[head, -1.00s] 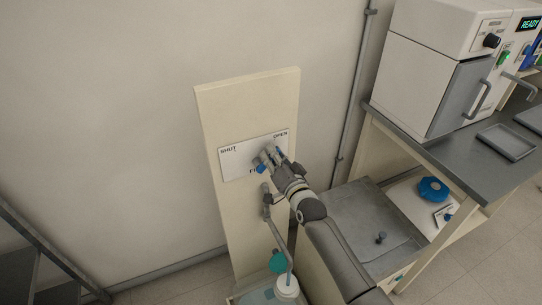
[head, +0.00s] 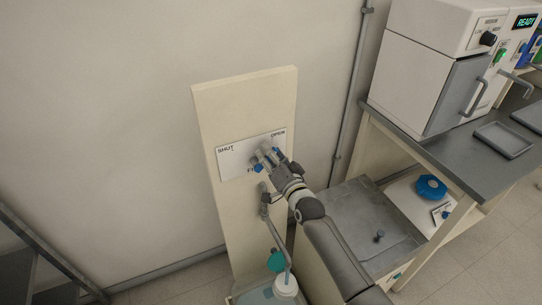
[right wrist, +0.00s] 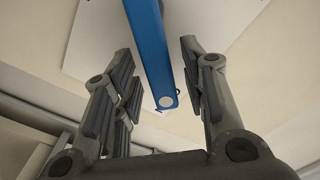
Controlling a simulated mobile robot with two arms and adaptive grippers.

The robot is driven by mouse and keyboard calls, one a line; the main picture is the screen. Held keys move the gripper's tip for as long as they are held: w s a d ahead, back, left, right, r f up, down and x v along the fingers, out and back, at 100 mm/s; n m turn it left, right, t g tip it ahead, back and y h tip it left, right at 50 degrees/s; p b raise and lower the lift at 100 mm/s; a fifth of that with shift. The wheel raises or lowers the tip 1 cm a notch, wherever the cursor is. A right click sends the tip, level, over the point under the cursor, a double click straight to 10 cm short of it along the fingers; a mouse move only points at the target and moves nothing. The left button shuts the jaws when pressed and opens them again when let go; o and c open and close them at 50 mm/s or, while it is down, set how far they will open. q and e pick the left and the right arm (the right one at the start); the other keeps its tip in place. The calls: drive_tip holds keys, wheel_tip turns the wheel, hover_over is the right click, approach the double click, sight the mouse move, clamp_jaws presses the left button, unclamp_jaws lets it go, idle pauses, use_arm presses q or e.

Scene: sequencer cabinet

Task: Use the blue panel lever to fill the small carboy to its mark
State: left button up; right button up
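The blue panel lever (right wrist: 152,55) runs between the two fingers of my right gripper (right wrist: 158,78) in the right wrist view. The fingers are open, with a gap visible on both sides of the lever. In the head view my right gripper (head: 267,155) is at the white plate (head: 233,163) marked SHUT at left and OPEN at right, and it hides most of the lever. Below, a grey spout (head: 273,232) runs down to the white neck of a carboy (head: 286,285). The carboy's body is mostly cut off, so its level and mark cannot be read. My left gripper is out of view.
The plate is on a cream upright board (head: 237,105) before the wall. A teal round part (head: 276,262) is beside the spout. At right are a grey-topped bench (head: 450,160) with a white machine (head: 425,75), and a lower grey surface (head: 365,220) beside my right arm.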

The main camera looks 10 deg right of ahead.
drive_tip(key=s+d, duration=0.2)
drive_tip(key=s, duration=0.9)
drive_tip(key=shift+s+d, duration=0.15)
drive_tip(key=shift+s, duration=0.25)
